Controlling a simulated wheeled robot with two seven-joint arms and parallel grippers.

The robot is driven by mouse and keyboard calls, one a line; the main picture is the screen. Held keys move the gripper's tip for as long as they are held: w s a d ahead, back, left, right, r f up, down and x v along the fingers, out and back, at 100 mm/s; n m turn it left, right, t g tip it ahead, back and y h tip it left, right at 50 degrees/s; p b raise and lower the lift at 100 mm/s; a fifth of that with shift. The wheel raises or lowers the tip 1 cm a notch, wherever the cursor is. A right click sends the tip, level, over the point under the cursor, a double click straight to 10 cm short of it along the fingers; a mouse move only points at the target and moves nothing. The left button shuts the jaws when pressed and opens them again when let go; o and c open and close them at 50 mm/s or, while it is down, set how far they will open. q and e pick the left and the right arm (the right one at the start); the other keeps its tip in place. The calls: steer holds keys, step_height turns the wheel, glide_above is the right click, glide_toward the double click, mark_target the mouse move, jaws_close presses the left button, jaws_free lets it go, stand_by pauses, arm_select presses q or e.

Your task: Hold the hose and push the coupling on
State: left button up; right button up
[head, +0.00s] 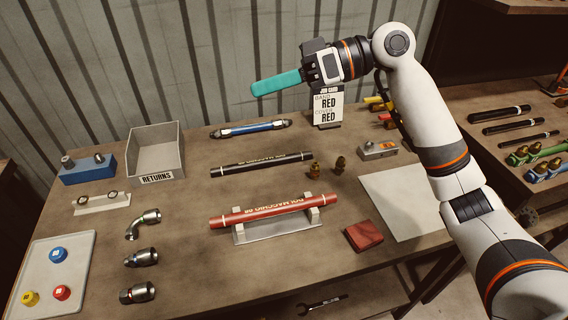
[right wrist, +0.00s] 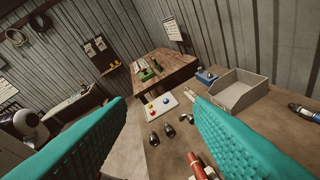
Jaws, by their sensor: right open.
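A red hose (head: 273,210) with pale lettering lies across a light cradle (head: 281,235) in the middle of the bench; part of it shows at the bottom of the right wrist view (right wrist: 197,165). To its left are three silver couplings: a bent one (head: 143,223) and two straight ones (head: 140,257) (head: 137,292). My right gripper (head: 262,88) is raised near the back wall, well above and behind the hose. Its teal fingers are wide apart in the right wrist view, with nothing between them. My left gripper is out of view.
A grey returns bin (head: 155,178), a blue block (head: 88,170) and a tray with coloured caps (head: 28,265) stand on the left. Black (head: 262,164) and blue (head: 250,129) hoses lie behind. A job card (head: 328,105) reads band red, cover red. A red cloth (head: 365,236) lies right.

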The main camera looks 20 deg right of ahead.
steer(key=a+f+n+g+h, duration=0.25)
steer(key=f+h, duration=0.25)
steer(key=f, duration=0.4)
steer(key=n+h, duration=0.5)
steer(key=h, duration=0.3)
glide_toward(275, 207)
steer(key=shift+m+t, duration=0.25)
steer(key=f, duration=0.6)
steer(key=a+f, duration=0.1)
steer(key=f, duration=0.2)
steer(key=shift+s, duration=0.15)
steer(key=c, duration=0.9)
steer(key=o, duration=0.3)
jaws_close()
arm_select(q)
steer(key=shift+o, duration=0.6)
